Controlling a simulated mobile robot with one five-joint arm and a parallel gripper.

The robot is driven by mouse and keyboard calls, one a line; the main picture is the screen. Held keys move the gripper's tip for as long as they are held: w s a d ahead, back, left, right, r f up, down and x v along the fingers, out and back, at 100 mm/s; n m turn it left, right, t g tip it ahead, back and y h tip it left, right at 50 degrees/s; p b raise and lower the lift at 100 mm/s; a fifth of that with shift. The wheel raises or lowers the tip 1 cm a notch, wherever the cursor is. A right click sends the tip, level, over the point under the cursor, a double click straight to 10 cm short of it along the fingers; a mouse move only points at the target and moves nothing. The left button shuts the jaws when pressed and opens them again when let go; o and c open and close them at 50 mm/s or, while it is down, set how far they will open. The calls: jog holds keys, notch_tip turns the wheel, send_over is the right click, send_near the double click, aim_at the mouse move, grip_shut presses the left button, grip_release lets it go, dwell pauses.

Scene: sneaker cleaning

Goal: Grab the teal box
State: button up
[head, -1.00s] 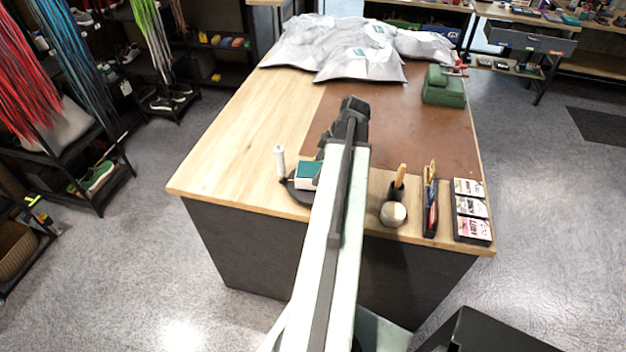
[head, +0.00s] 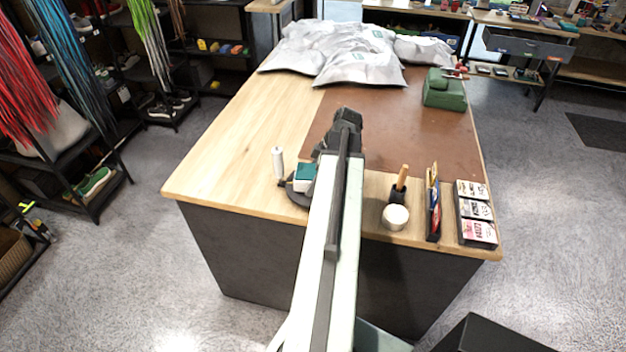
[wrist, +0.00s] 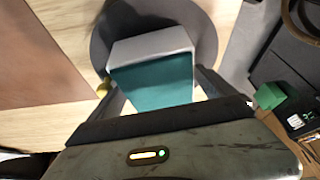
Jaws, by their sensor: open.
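The teal box (wrist: 152,80), teal on one face with pale grey sides, rests on a dark round disc (wrist: 204,40) in the wrist view. In the head view the teal box (head: 305,172) is near the table's front edge, partly covered by my arm. My gripper (wrist: 155,88) is open, with one finger to the left and one to the right of the box in the wrist view. I cannot tell whether either finger touches it. In the head view my arm hides most of the gripper.
A white spool (head: 278,163) stands just left of the box. A round pale-topped jar (head: 395,216), a brush (head: 401,184), a pen holder (head: 433,205) and a card rack (head: 475,213) line the front right. Silvery bags (head: 357,67) and a green case (head: 443,90) lie farther back.

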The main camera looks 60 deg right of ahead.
jog(key=c, duration=1.7)
